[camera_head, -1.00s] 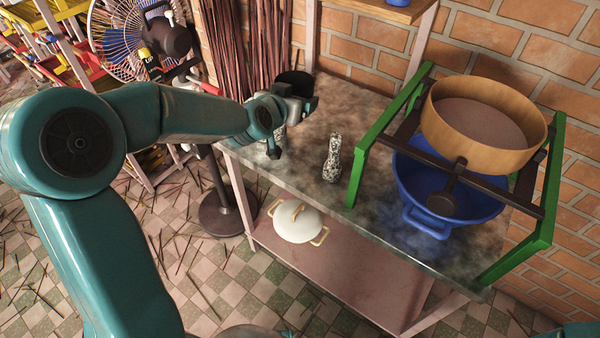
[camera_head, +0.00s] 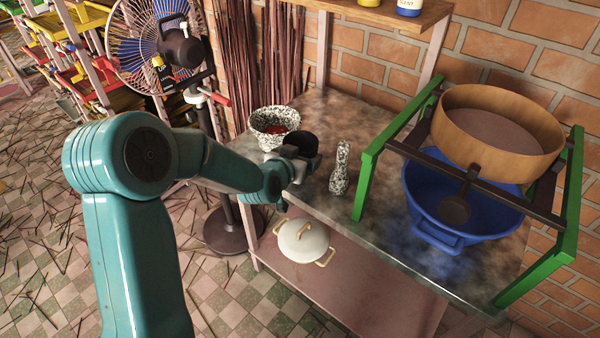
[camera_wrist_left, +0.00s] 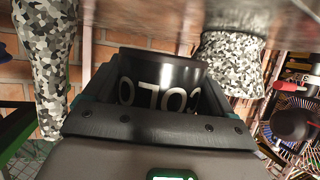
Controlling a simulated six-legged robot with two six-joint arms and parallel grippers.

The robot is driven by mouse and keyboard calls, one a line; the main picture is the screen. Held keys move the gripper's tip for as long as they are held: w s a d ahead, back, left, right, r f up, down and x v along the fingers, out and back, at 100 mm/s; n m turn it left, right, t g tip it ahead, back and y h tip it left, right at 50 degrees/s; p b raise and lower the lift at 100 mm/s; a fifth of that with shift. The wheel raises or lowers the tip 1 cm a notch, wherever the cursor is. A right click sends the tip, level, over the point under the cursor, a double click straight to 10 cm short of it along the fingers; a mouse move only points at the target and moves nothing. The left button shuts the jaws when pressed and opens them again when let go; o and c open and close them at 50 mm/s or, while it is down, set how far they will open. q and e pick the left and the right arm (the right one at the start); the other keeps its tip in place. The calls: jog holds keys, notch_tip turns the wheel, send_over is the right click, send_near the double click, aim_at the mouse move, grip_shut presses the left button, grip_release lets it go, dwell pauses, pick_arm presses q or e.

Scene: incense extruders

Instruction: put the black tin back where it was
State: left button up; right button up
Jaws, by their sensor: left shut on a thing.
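My left gripper (camera_head: 300,162) is shut on the black tin (camera_head: 304,142), over the left part of the stone-topped table (camera_head: 385,131). In the left wrist view the tin (camera_wrist_left: 160,80) sits between the jaws (camera_wrist_left: 150,128) and shows white letters, partly covered by them. That view looks upside down, with the tabletop along its upper edge. I cannot tell whether the tin touches the table. My right gripper is not in view.
A speckled mortar (camera_head: 273,125) with reddish contents stands behind and left of the tin. Farther right, a green frame (camera_head: 371,158) holds a wooden sieve (camera_head: 499,95) above a blue basin (camera_head: 430,205).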

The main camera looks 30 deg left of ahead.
pick_arm(q)
notch_tip(320, 180, down, 5)
jog(key=shift+r, duration=0.1)
jog(key=shift+s+r, duration=0.1)
jog(key=shift+r, duration=0.05)
jog(key=shift+f+b, duration=0.25)
jog(key=shift+b, duration=0.2)
jog(key=o, duration=0.9)
jog(key=shift+s+d+r+p, duration=0.1)
jog(key=shift+r+p, duration=0.2)
jog(key=v, duration=1.2)
jog(key=s+d+f+g+h, duration=0.25)
jog(key=d+f, duration=0.35)
jog(key=f, duration=0.3)
jog(key=s+d+f+g+h, duration=0.1)
jog(key=d+f+g+h, duration=0.15)
jog(key=d+f, duration=0.4)
jog(key=s+d+f+g, duration=0.2)
jog(key=s+d+f, duration=0.1)
jog(key=s+f, duration=0.1)
jog(key=s+d+f+g+h, duration=0.1)
jog(key=s+d+f+g, duration=0.2)
jog(key=s+f, duration=0.2)
jog(key=s+d+f+g, duration=0.2)
jog(key=s+f, duration=0.2)
jog(key=s, duration=0.1)
jog(key=shift+s+d+f+g, duration=0.15)
jog(key=shift+d+f+g, duration=0.15)
jog(key=shift+d+g, duration=0.1)
